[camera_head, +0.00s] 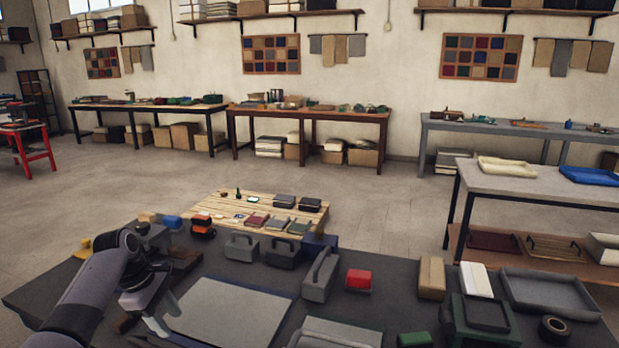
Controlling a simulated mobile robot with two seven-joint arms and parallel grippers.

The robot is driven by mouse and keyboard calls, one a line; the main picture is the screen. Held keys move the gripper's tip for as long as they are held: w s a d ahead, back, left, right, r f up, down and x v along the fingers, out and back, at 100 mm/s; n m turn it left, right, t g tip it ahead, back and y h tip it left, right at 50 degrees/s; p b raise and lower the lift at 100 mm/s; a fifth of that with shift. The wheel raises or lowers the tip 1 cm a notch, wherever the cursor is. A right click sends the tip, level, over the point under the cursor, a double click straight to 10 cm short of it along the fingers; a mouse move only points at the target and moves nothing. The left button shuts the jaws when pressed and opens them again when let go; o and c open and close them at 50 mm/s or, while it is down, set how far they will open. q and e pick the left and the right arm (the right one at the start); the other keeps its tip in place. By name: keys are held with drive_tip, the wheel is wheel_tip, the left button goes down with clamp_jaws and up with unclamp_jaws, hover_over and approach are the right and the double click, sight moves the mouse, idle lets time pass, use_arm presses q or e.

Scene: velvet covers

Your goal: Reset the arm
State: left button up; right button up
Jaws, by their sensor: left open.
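My left arm comes in from the lower left. My left gripper (164,315) is open and empty, pointing down above the dark worktable (408,298). Its fingertips are close to the left edge of a grey flat board (235,312); I cannot tell whether they touch it. My right arm and gripper are not in view.
Grey handled boxes (320,278), a red-topped box (358,280), a tan block (431,277), a white block (476,280), a grey tray (548,294) and a black tape roll (554,329) crowd the worktable. A wooden table (220,205) with small goods stands beyond.

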use_arm(q)
drive_tip(key=s+a+r+n+y, duration=0.2)
drive_tip(key=s+a, duration=0.1)
drive_tip(key=a, duration=1)
drive_tip(key=s+a+r+n+y, duration=0.1)
drive_tip(key=s+a+r+n, duration=0.15)
drive_tip(key=a, duration=0.95)
drive_tip(key=s+f+m+t+y, duration=0.2)
drive_tip(key=s+f+m+y, duration=0.2)
drive_tip(key=f+m, duration=0.7)
drive_tip(key=s+d+f+m+t+h, duration=0.1)
drive_tip(key=s+d+f+m+t, duration=0.2)
drive_tip(key=s+d+f+m, duration=0.4)
drive_tip(key=s+d+f+m+t+h, duration=0.2)
drive_tip(key=s+d+f+m+t, duration=0.15)
drive_tip(key=s+d+m, duration=0.45)
drive_tip(key=s+d+r+m+h, duration=0.1)
drive_tip(key=s+d+m+h, duration=0.2)
drive_tip(key=s+d, duration=0.55)
drive_tip(key=w+d+n, duration=0.1)
drive_tip(key=d+n, duration=0.4)
drive_tip(key=d, duration=0.6)
drive_tip(key=shift+w+t, duration=0.35)
drive_tip(key=shift+t, duration=0.1)
